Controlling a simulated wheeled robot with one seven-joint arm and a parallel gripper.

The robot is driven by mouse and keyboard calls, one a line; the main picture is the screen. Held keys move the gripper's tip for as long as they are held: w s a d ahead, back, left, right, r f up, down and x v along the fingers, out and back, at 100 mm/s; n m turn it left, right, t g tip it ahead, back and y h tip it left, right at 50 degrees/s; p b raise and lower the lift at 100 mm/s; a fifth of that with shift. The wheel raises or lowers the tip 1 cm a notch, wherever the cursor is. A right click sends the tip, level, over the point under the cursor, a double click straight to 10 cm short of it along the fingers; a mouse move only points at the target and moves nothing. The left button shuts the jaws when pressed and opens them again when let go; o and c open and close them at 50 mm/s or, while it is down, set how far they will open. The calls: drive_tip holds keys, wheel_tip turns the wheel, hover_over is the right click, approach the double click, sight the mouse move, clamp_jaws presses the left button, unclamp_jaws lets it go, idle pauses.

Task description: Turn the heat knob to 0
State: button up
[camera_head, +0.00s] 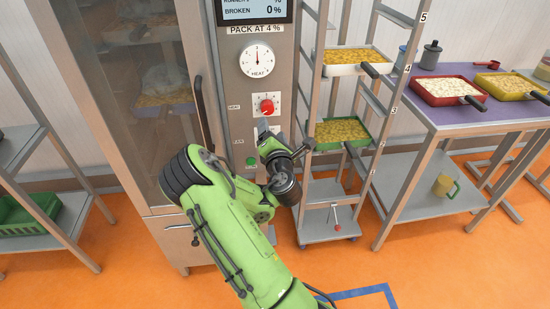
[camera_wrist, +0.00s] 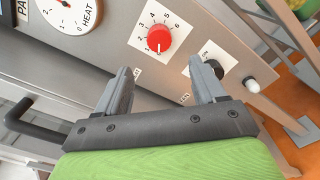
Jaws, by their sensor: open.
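The red heat knob (camera_head: 267,106) sits on a white numbered plate on the grey metal control panel, under the round heat gauge (camera_head: 258,60). In the wrist view the knob (camera_wrist: 157,39) shows a ring of numbers on its plate, and a small pale mark at its lower edge; the exact setting is hard to read. My gripper (camera_head: 263,129) is just below the knob in the head view. In the wrist view my gripper (camera_wrist: 161,78) is open and empty, its two fingers apart, with the knob beyond the gap between them. I see no contact with the knob.
A black knob (camera_wrist: 209,62) is beside the right finger in the wrist view, with a pale button (camera_wrist: 251,85) farther right. A dark door handle (camera_head: 201,108) stands out left of the panel. A rack (camera_head: 318,192) with trays of food stands close on the right.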

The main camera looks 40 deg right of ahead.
drive_tip(key=b+v, duration=0.3)
drive_tip(key=v, duration=0.2)
idle(0.4)
